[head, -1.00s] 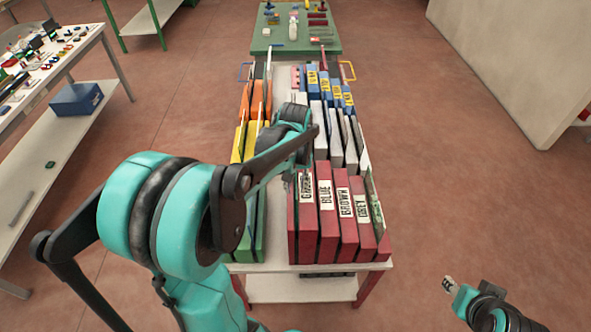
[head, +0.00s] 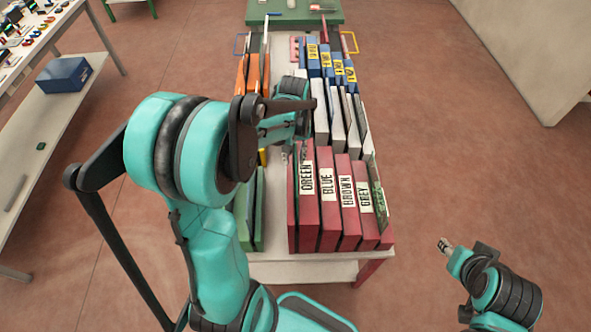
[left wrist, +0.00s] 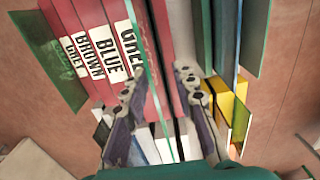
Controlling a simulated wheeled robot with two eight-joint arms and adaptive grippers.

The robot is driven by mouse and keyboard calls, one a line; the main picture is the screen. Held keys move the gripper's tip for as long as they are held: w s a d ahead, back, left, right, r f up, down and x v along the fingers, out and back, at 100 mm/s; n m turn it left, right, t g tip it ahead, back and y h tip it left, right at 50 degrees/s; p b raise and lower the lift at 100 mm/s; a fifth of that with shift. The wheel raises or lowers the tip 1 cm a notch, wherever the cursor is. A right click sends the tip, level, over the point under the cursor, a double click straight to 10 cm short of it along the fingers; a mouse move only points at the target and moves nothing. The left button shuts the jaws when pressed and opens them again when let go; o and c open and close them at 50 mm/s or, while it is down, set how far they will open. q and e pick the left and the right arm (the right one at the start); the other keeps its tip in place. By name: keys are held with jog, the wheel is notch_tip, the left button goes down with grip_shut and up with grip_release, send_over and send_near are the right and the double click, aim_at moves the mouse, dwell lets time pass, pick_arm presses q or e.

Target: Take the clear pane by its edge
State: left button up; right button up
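In the left wrist view, the clear pane (left wrist: 154,92) shows edge-on as a thin pale green line. It runs between the two fingers of my left gripper (left wrist: 157,78), which is open, with a gap on each side of the pane. In the head view my left gripper (head: 292,155) points down beside the red binder-like blocks (head: 307,205) labelled green, blue, brown and grey. The pane is hard to make out there, partly hidden by my left arm. My right gripper (head: 445,245) is off to the right over the floor; its fingers are too small to judge.
White (head: 337,118) and blue blocks stand behind the red ones on the cart. Green panels (head: 260,215) and orange ones (head: 254,72) stand to the left. A green table (head: 294,14) is at the far end. Open floor lies to the right.

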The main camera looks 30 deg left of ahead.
pick_arm(q)
jog(key=f, duration=0.4)
jog(key=shift+w+d+f+b, duration=0.15)
jog(key=shift+w+b, duration=0.05)
jog(key=shift+b, duration=0.1)
grip_shut()
jog(key=w+a+r+p, duration=0.1)
jog(key=w+a+r, duration=0.4)
jog(key=w+r, duration=0.5)
jog(key=shift+a+r, duration=0.25)
jog(key=shift+r, duration=0.3)
